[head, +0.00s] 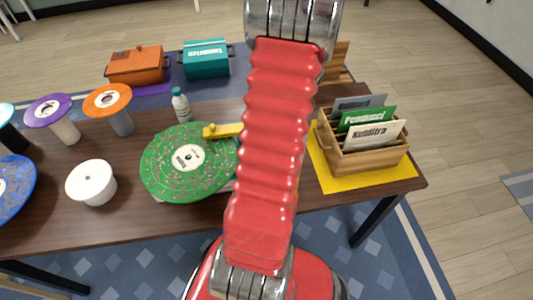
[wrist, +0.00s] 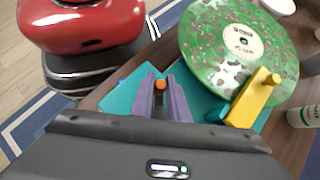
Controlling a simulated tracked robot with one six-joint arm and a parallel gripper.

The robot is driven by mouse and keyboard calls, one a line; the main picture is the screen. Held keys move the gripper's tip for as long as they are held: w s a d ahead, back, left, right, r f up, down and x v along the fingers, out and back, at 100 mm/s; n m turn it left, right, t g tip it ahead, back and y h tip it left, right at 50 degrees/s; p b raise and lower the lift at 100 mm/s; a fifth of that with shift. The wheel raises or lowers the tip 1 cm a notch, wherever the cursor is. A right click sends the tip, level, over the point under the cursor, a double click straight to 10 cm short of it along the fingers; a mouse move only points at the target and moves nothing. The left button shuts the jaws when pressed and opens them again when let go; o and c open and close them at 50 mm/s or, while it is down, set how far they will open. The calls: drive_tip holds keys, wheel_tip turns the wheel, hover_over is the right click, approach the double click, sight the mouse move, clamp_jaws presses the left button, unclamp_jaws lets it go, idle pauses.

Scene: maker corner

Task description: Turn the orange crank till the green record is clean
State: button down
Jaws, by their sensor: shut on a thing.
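The green record (head: 188,162) lies flat on a cleaning machine on the table, with grey-brown specks spread over its surface around a white label. It also shows in the wrist view (wrist: 225,45), still speckled. A yellow arm (wrist: 256,97) reaches over the record's edge. The machine's teal base (wrist: 127,93) shows beneath. My gripper (wrist: 161,88) has its purple fingers shut on the small orange crank knob (wrist: 160,84) beside the record. The rest of the crank is hidden by the fingers. In the head view my red arm hides the gripper and crank.
A white round container (head: 91,183) and stands with orange (head: 108,98) and purple (head: 48,110) discs are to the left. A wooden crate (head: 372,161) of sleeves sits on a yellow mat (head: 330,182) at right.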

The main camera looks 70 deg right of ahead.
drive_tip(key=shift+w+m+t+h, duration=0.3)
drive_tip(key=shift+m+t, duration=0.25)
drive_tip(key=shift+m, duration=0.2)
drive_tip(key=shift+w+m+t+h, duration=0.25)
drive_tip(key=shift+m+t, duration=0.3)
drive_tip(key=shift+m, duration=0.2)
drive_tip(key=c, duration=1.7)
unclamp_jaws()
drive_tip(key=shift+d, duration=0.15)
drive_tip(key=v, duration=1.3)
drive_tip(key=shift+s+d+r, duration=0.1)
drive_tip(key=shift+s+r, duration=0.05)
drive_tip(key=shift+r, duration=0.15)
